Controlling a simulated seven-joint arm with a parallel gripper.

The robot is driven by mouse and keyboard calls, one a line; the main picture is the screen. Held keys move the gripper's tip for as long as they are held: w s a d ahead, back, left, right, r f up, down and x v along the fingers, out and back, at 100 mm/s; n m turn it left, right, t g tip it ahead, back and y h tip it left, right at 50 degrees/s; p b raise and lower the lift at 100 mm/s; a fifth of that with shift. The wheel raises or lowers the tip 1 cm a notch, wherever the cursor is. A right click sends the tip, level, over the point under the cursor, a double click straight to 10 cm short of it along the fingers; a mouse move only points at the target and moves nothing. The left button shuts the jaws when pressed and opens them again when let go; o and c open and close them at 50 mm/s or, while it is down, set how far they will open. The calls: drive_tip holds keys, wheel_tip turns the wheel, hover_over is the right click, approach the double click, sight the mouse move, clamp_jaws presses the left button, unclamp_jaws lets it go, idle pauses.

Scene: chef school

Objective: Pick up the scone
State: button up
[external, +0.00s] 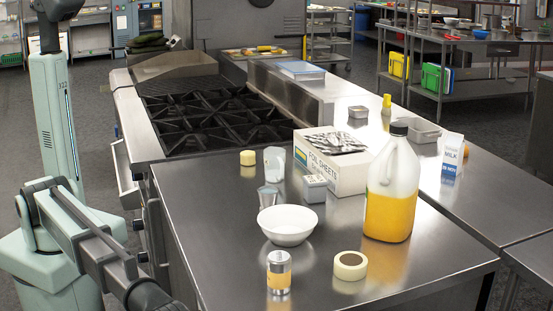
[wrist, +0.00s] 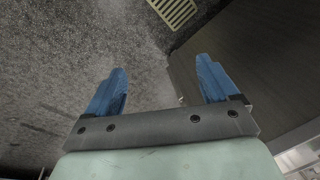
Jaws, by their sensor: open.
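I cannot make out a clear scone in either view. A small round pale-yellow thing (external: 248,158) stands on the steel counter (external: 215,235) near the stove; I cannot tell whether it is the scone. My gripper (wrist: 162,75) shows in the wrist view with its two blue fingers wide apart and nothing between them. It is over grey floor, beside a dark flat panel, away from the counter top. In the external view my arm is at the lower left and its gripper end is not visible.
The black stove (external: 215,118) lies behind. The counter's front left is clear.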

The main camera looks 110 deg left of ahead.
drive_tip(key=w+a+r+t, duration=0.15)
drive_tip(key=w+r, duration=0.35)
drive_tip(key=r, duration=0.8)
drive_tip(key=w+a+r+n, duration=0.3)
drive_tip(key=w+a+r, duration=0.1)
drive_tip(key=a+r, duration=0.55)
drive_tip(key=a+r+n+y, duration=0.2)
drive_tip(key=a+n, duration=0.8)
drive_tip(key=a, duration=2.1)
drive_tip(key=s+a+n+g, duration=0.1)
drive_tip(key=s+a+n, duration=0.2)
drive_tip(key=a, duration=0.6)
drive_tip(key=s+a+n+g, duration=0.1)
drive_tip(key=s+a+n, duration=0.25)
drive_tip(key=a, duration=0.45)
drive_tip(key=n+g+h, duration=0.2)
drive_tip(key=n, duration=1.6)
hover_over(248, 153)
drive_tip(key=f, duration=0.7)
drive_tip(key=shift+w+a+f, duration=0.1)
drive_tip(key=shift+w+f, duration=0.2)
drive_tip(key=shift+f, duration=0.1)
drive_tip(key=shift+s+f, duration=0.25)
drive_tip(key=shift+f, duration=1.05)
drive_tip(key=shift+s+f, duration=0.2)
drive_tip(key=shift+f, duration=1.1)
